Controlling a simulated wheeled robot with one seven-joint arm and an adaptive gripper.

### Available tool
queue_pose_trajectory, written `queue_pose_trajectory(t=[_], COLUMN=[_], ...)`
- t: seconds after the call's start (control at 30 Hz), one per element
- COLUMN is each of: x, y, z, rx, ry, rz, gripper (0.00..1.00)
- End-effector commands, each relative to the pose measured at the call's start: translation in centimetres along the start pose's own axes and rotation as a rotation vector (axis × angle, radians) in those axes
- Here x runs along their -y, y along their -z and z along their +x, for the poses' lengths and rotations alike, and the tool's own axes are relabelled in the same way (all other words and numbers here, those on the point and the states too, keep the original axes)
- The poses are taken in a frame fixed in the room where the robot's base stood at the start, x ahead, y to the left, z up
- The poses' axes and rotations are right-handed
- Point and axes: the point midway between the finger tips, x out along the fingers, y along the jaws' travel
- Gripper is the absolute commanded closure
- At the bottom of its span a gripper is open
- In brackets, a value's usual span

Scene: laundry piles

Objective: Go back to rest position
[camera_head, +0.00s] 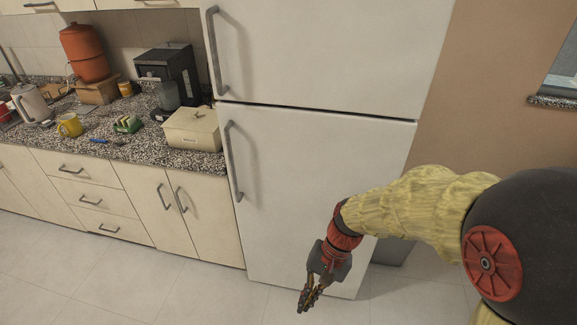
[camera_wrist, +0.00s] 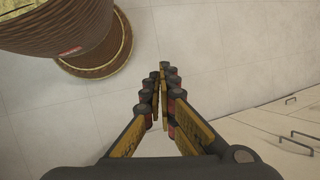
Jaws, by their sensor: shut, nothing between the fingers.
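My gripper (camera_head: 307,299) hangs low in front of the white fridge (camera_head: 310,190) in the head view, pointing down toward the tiled floor. Its fingers are together with nothing between them. The wrist view shows the fingers (camera_wrist: 162,95) converging over pale floor tiles. My arm reaches in from the right of the head view, with a yellow sleeve and a dark, red-capped joint.
Cabinets (camera_head: 150,200) stand below. The floor (camera_head: 100,275) at front left is clear.

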Motion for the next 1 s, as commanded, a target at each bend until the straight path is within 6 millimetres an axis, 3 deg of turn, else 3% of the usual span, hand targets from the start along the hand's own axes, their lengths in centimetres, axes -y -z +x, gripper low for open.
queue_pose_trajectory(t=[0.03,0.2,0.5,0.8,1.0], x=[-1.1,-4.7,-9.4,-10.0,-10.1], y=[-0.5,-1.7,-4.9,-8.5,-9.2], z=[-1.8,-6.6,-14.3,-20.4,-21.7], rx=[-0.057,-0.228,-0.527,-0.777,-0.830], ry=[-0.025,-0.128,-0.261,-0.242,-0.232], rz=[-0.063,-0.242,-0.383,-0.390,-0.383], gripper=[1.00,1.00,1.00,1.00,1.00])
